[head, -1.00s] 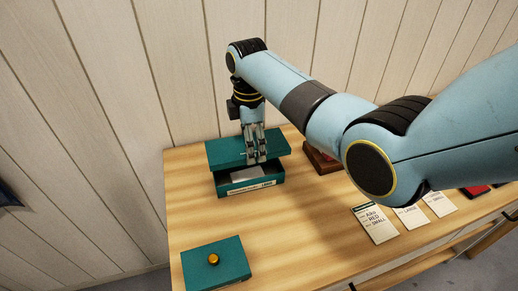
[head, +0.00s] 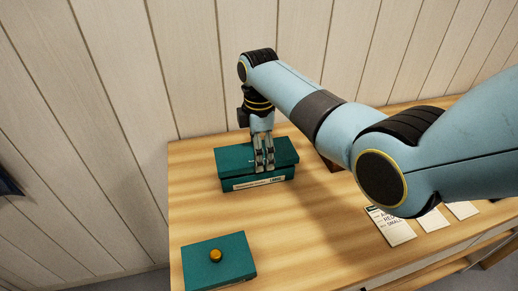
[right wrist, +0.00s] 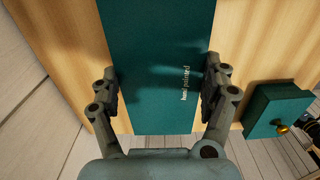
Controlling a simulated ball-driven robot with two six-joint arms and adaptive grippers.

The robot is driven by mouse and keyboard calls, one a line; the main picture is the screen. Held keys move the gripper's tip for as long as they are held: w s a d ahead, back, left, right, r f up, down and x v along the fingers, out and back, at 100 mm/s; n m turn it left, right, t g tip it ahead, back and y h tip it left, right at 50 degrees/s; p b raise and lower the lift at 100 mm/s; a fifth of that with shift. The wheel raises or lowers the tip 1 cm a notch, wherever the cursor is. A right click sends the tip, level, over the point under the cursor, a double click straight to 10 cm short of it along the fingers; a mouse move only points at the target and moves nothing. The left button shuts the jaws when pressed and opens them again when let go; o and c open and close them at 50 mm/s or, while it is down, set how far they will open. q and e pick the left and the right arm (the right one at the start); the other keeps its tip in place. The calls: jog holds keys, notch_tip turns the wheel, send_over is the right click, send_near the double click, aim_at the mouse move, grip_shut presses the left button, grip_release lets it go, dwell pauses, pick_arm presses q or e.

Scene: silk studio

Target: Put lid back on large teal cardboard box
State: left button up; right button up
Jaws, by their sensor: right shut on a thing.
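The large teal box (head: 238,185) stands at the back left of the table, with a pale label on its front. Its teal lid (head: 232,158) lies over the top and covers the inside; I cannot tell if it is fully seated. My right gripper (head: 264,168) points down at the lid's front side and is shut on the lid.
A smaller teal box (head: 235,268) with an orange-gold knob (head: 215,256) sits at the table's front left. Printed cards (head: 392,228) lie to the right. A brown thing is mostly hidden behind my right arm. The wooden table (head: 310,240) is clear in the middle.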

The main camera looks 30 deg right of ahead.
jog(key=shift+f, duration=0.7)
dwell(0.7)
jog(key=shift+f+b, duration=0.65)
jog(key=shift+f, duration=0.35)
dwell(0.7)
jog(key=o, duration=0.9)
jog(key=shift+r, duration=0.1)
notch_tip(320, 180, up, 12)
jog(key=shift+f, duration=0.1)
